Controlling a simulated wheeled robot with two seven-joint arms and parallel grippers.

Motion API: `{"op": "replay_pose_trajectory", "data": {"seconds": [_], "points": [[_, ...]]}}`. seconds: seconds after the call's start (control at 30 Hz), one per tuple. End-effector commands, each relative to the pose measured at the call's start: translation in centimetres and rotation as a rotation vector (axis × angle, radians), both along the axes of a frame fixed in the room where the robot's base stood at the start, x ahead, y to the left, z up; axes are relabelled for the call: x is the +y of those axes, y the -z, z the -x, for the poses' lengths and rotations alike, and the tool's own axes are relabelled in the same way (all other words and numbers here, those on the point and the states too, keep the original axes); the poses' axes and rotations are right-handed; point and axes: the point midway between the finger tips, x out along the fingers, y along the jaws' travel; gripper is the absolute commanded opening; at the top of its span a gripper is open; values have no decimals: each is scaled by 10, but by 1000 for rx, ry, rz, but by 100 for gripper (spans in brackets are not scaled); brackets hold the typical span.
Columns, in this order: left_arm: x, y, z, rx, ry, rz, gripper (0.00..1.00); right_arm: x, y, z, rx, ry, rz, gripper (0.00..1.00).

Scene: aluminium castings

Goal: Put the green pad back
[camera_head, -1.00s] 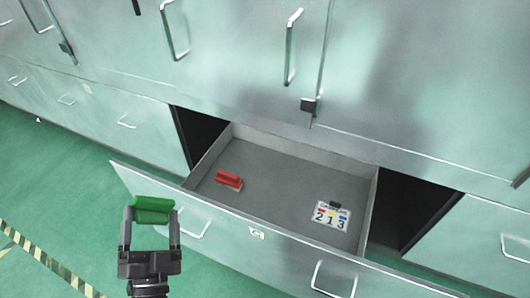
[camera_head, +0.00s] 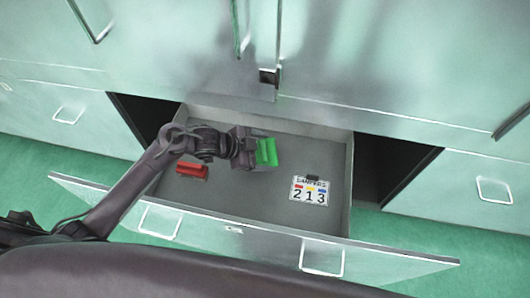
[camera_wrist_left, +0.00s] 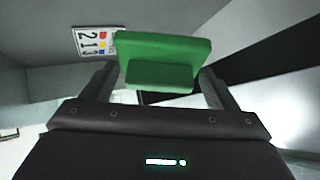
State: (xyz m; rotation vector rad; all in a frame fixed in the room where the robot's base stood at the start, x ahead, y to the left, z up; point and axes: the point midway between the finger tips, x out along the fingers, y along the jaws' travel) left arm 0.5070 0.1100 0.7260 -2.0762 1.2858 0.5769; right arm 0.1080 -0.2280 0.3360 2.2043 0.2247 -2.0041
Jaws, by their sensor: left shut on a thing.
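A red pad (camera_head: 192,170) lies on the drawer floor at the left, partly beside my left arm. A white card (camera_head: 309,190) with the numbers 2 1 3 and colored marks lies on the drawer floor at the right; it also shows in the left wrist view (camera_wrist_left: 93,41). My right gripper is not in view.
The drawer's front panel (camera_head: 330,252) with two handles stands nearest me. Dark openings (camera_head: 395,170) lie on both sides of the drawer. Cabinet doors rise behind it. Drawer floor is bare between the red pad and the card.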

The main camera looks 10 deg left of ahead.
Motion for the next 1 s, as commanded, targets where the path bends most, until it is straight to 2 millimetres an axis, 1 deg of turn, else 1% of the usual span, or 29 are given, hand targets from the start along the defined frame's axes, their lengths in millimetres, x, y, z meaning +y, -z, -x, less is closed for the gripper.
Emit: {"op": "replay_pose_trajectory", "data": {"seconds": [0.03,0.07,0.1,0.2,0.3,0.4,0.47,0.5,0.57,0.7,0.83,0.9,1.0], "points": [[23,6,-11,70,-6,-49,63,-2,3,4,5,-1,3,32],[36,9,-14,116,-12,-70,63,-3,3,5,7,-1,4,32],[54,12,-17,174,-22,-98,63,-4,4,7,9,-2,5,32],[97,12,-21,284,-53,-142,63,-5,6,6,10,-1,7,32],[124,8,-21,345,-74,-162,63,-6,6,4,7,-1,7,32],[136,6,-21,373,-84,-169,63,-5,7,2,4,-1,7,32],[134,7,-23,381,-87,-170,63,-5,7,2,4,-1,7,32],[129,10,-25,384,-86,-169,63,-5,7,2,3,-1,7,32],[118,16,-29,385,-84,-167,63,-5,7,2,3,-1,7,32],[86,33,-41,384,-84,-167,63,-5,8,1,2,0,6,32],[63,46,-50,383,-84,-168,63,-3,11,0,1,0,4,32],[55,52,-54,382,-86,-168,63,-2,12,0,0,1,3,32],[49,55,-57,381,-86,-171,63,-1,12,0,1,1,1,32]]}}
